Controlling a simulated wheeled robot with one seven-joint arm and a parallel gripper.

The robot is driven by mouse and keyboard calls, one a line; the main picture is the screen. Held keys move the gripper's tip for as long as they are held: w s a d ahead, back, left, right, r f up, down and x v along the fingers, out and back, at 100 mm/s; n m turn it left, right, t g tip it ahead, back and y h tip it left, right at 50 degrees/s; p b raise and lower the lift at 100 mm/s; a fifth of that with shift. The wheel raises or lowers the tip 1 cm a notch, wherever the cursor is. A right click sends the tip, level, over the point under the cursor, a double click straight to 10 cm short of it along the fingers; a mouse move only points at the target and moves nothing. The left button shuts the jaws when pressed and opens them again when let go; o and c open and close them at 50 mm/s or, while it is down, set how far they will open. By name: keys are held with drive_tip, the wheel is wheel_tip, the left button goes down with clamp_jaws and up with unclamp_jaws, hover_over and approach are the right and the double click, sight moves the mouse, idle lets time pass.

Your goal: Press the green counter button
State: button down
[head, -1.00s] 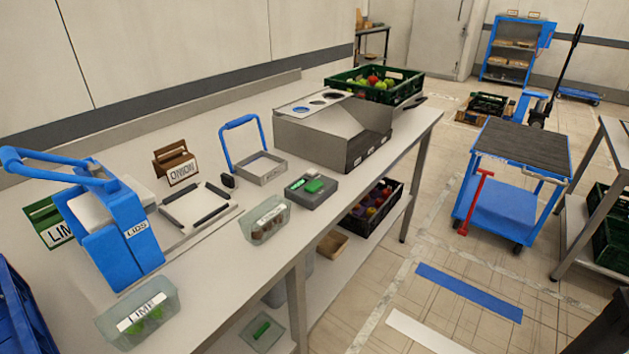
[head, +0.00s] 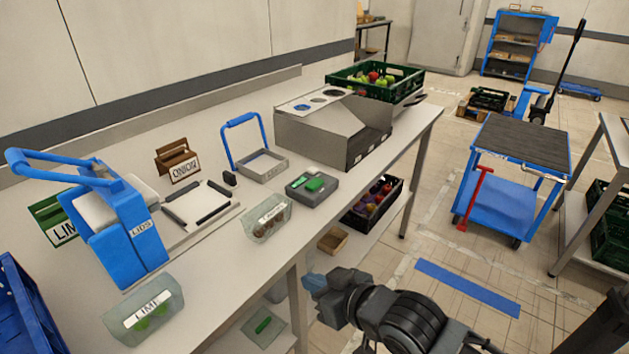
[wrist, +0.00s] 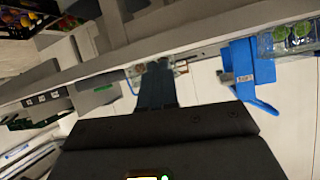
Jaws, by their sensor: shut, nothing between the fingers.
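The green button (head: 314,184) sits on top of a small grey counter box (head: 311,196), beside a small green display (head: 299,183). The box stands upright near the front edge of the long worktable. My gripper (head: 312,286) is off the front side of the table, below and in front of the box, well apart from the button. In the wrist view its dark fingers (wrist: 156,85) are together with nothing held. That view is tilted, and I cannot make out the button in it.
A clear onion bin (head: 267,219) stands left of the counter box on the worktable (head: 235,262). A grey metal housing (head: 325,140) stands behind it. A lime bin (head: 143,312) is at the front left. A blue cart (head: 512,185) stands on the floor to the right.

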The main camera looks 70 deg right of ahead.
drive_tip(key=w+d+r+m+g, duration=0.1)
drive_tip(key=w+d+m, duration=0.1)
drive_tip(key=d, duration=0.3)
drive_tip(key=w+d+r+m+g+h, duration=0.1)
drive_tip(key=w+d+r+m, duration=0.1)
drive_tip(key=d, duration=0.3)
drive_tip(key=w+d+r+m+p, duration=0.1)
drive_tip(key=w+d, duration=0.3)
drive_tip(key=d, duration=0.1)
drive_tip(key=shift+w+d+r+m+g+h, duration=0.3)
drive_tip(key=shift+r+m+g+h, duration=0.1)
drive_tip(key=w+d+r+m, duration=0.1)
drive_tip(key=d+r+m, duration=0.1)
drive_tip(key=d+r, duration=0.3)
drive_tip(key=w+d+r+m+g+y+p, duration=0.1)
drive_tip(key=d+r+m, duration=0.2)
drive_tip(key=d, duration=0.3)
drive_tip(key=shift+w+d+r+g, duration=0.2)
drive_tip(key=shift+w+r+g, duration=0.1)
drive_tip(key=shift+r, duration=0.6)
drive_tip(key=shift+f, duration=0.15)
drive_tip(key=b, duration=0.6)
hover_over(317, 184)
wheel_tip(317, 184, down, 7)
drive_tip(key=shift+r, duration=0.1)
drive_tip(key=shift+f, duration=0.85)
